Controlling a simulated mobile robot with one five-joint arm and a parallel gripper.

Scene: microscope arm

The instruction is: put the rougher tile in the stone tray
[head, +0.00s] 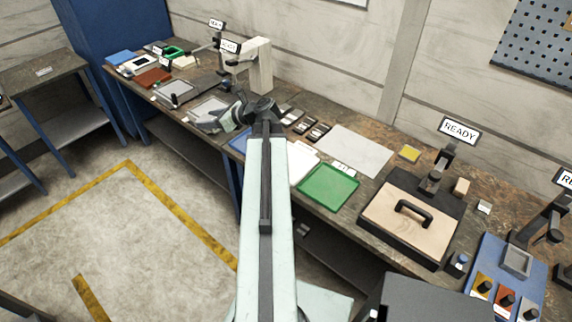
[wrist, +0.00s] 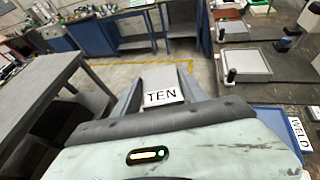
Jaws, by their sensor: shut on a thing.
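My gripper (head: 207,122) is over the long bench in the head view. In the wrist view its two fingers (wrist: 160,92) are either side of a small white piece marked TEN (wrist: 162,97), and they are shut on it. Its surface texture is too small to judge. Several small dark and pale tiles (head: 304,124) lie in rows on the bench, right of my gripper. A green tray (head: 328,186), a white tray (head: 302,166) and a blue tray (head: 240,142) line the front edge. I cannot tell which is the stone tray.
A grey sheet (head: 355,150) lies behind the trays. A dark box with a wooden lid and handle (head: 412,212) stands to the right. A pale microscope-like stand (head: 258,66) rises behind my gripper. A WELD label (wrist: 299,133) is beside a blue tray in the wrist view.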

